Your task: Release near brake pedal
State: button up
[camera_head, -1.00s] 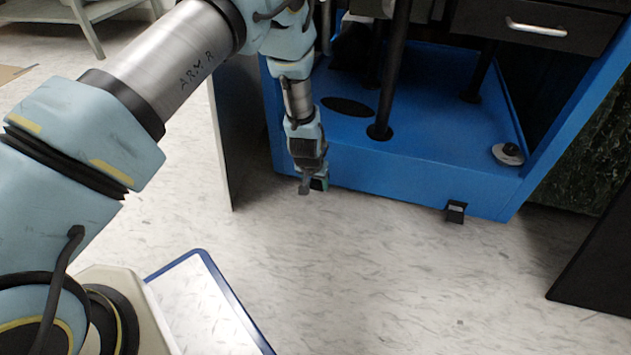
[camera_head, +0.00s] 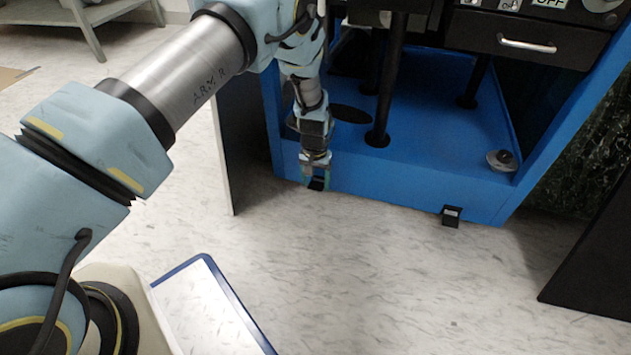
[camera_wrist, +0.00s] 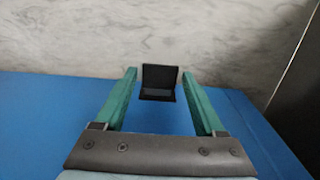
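My gripper (camera_wrist: 159,75) is open, its two teal fingers apart in the wrist view. A small black brake pedal (camera_wrist: 160,82) shows between the fingertips there, at the edge of the blue base, with narrow gaps on both sides. In the head view my gripper (camera_head: 316,180) points down at the lower left front of the blue vacuum cart (camera_head: 385,190). A dark piece, apparently this pedal (camera_head: 317,184), shows between the fingers. A second black pedal (camera_head: 451,216) sits on the cart's lower right front, clear of my gripper.
A dark panel (camera_head: 225,160) stands just left of the cart, and another dark panel (camera_head: 600,250) is at the right. The cart has black posts (camera_head: 388,85) and a drawer (camera_head: 525,42) above. The pale floor (camera_head: 370,280) in front is clear.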

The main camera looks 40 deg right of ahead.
aim_at(315, 188)
jog(key=shift+o, duration=1.2)
notch_tip(315, 188, up, 11)
jog(key=p, duration=0.4)
jog(key=shift+s+a+p, duration=0.15)
jog(key=shift+a+p, duration=0.1)
jog(key=shift+p, duration=0.05)
jog(key=shift+f, duration=0.15)
